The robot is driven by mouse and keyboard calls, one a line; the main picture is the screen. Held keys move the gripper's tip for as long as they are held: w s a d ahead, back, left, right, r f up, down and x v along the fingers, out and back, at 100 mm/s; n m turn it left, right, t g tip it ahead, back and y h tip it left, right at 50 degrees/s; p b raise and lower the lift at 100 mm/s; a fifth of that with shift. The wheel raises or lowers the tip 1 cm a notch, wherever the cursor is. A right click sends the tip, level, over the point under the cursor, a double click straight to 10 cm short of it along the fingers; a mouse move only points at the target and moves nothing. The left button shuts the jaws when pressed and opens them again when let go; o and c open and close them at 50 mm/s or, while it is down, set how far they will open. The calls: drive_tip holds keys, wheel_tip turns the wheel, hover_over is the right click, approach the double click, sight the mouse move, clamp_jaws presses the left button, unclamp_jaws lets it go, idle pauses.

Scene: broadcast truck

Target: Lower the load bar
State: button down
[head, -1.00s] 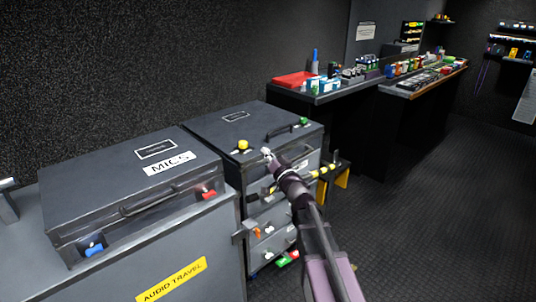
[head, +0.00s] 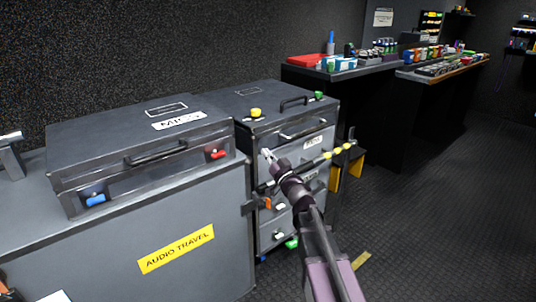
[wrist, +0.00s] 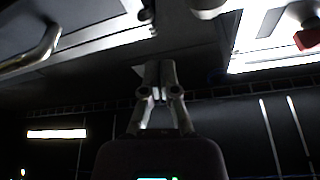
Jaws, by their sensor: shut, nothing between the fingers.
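The load bar (head: 328,157) is a dark bar with yellow bands. It runs across the front of the grey drawer cabinet (head: 258,150), between dark brackets at the cabinet's sides, and rises to the right in the head view. My gripper (head: 267,154) is shut and empty. In the head view it appears in front of the upper drawers, over the left part of the cabinet front; my arm hides part of the bar there. In the wrist view my shut fingers (wrist: 157,92) point at a dark surface. I cannot tell whether they touch anything.
A case marked MICS (head: 145,148) sits on a grey case labelled AUDIO TRAVEL (head: 200,235) to the left. A yellow knob (head: 256,113) tops the cabinet. A metal handle (wrist: 38,48) shows in the wrist view. Benches (head: 345,72) line the back; floor at right is clear.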

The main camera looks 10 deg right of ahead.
drive_tip(key=shift+s+a+f+b, duration=0.15)
drive_tip(key=shift+f+b, duration=0.75)
drive_tip(key=shift+f, duration=0.2)
drive_tip(key=shift+s+a+f+b, duration=0.1)
drive_tip(key=shift+a+f+b, duration=0.1)
drive_tip(key=shift+f+b, duration=0.85)
drive_tip(key=shift+s+a+f+b, duration=0.15)
drive_tip(key=shift+f+b, duration=0.65)
drive_tip(key=shift+f, duration=0.4)
drive_tip(key=shift+r, duration=0.15)
drive_tip(key=s+d, duration=0.5)
drive_tip(key=s, duration=0.3)
drive_tip(key=shift+r+p, duration=0.2)
drive_tip(key=shift+p, duration=0.15)
drive_tip(key=shift+a, duration=0.1)
